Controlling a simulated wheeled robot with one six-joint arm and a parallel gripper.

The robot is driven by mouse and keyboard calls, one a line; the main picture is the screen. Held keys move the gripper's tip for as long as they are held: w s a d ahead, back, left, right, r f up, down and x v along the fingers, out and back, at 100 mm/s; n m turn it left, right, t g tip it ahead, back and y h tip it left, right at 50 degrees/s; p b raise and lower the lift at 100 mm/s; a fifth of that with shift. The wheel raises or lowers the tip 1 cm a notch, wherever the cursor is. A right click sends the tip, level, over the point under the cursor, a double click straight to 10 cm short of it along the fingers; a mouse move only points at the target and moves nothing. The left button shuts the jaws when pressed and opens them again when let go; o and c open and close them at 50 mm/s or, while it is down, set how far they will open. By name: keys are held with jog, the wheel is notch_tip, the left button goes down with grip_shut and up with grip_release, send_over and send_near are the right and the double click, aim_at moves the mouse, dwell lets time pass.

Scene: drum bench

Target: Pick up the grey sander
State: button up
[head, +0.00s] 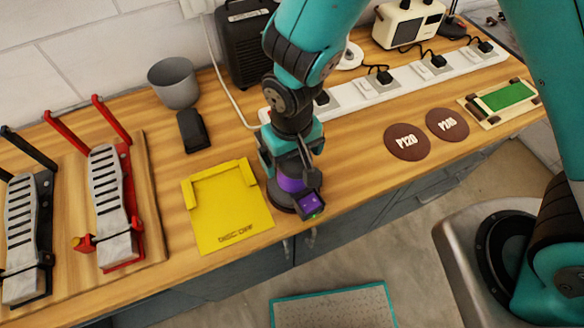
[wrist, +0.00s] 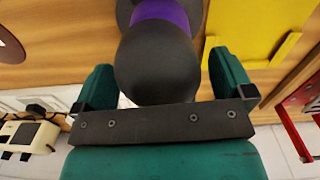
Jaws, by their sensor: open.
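The grey sander (head: 291,185) stands near the front edge of the wooden bench, dark grey with a purple band and a small purple-lit box at its front. My gripper (head: 288,165) is over it, pointing down, and partly hides it. In the wrist view the sander's rounded dark top (wrist: 158,65) lies between my two teal fingers, with the purple band beyond it. The fingers are open, one on each side of the top. I cannot tell whether either finger touches it.
A yellow tray (head: 224,215) lies just left of the sander. Two brown discs, P120 (head: 407,142) and P180 (head: 447,125), lie right. Red (head: 113,200) and black (head: 25,235) pedals stand far left. A white power strip (head: 400,85), black box and grey cup (head: 173,85) are behind.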

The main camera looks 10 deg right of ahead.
jog(key=shift+f, duration=0.8)
jog(key=c, duration=0.9)
jog(key=shift+w+r, duration=0.1)
jog(key=c, duration=0.3)
jog(key=shift+a+r, duration=0.1)
jog(key=shift+r, duration=0.05)
